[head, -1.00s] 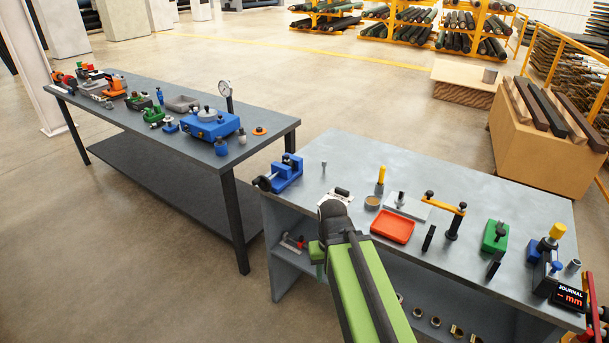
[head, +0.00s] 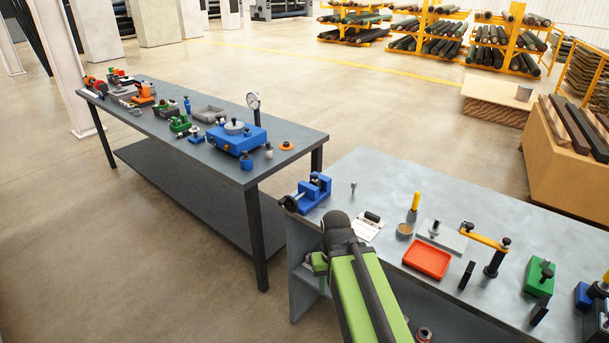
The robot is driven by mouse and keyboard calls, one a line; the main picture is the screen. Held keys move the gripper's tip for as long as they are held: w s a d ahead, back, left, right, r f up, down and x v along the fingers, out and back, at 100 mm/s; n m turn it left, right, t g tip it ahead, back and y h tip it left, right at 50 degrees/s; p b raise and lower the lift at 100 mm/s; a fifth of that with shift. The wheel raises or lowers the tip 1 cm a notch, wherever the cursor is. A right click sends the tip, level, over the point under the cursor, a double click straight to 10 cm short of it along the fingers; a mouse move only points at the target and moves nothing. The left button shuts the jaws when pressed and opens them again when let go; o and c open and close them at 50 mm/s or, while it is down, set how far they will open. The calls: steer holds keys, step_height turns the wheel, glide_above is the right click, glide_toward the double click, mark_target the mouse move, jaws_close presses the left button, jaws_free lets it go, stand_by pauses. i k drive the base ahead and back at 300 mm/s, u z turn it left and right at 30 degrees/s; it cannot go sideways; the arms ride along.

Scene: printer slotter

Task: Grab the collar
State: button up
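No part is plainly marked as the collar. A small round tan-rimmed piece (head: 404,231) on the near bench could be it, but I cannot tell. A dark round part with a red ring (head: 424,334) shows at the bottom edge, below the bench top, partly cut off. My green and black arm reaches up from the bottom to the bench's front edge, left of the orange-red tray (head: 427,262). Its far end bends down out of sight, so the fingers of my gripper are hidden.
The near bench (head: 375,175) holds a blue vise (head: 312,190), a yellow-handled tool (head: 413,205), a yellow-armed clamp stand (head: 490,250) and a green block (head: 539,278). A long bench (head: 300,140) with several tools stands left. Open floor (head: 150,260) lies at left.

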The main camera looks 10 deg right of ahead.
mark_target(318, 184)
steer(key=z, duration=0.1)
steer(key=i, duration=0.1)
steer(key=u, duration=0.9)
steer(key=k, duration=0.1)
steer(key=u, duration=1.8)
steer(key=k, duration=1.1)
steer(key=z, duration=1.15)
steer(key=i, duration=1)
steer(key=u, duration=0.1)
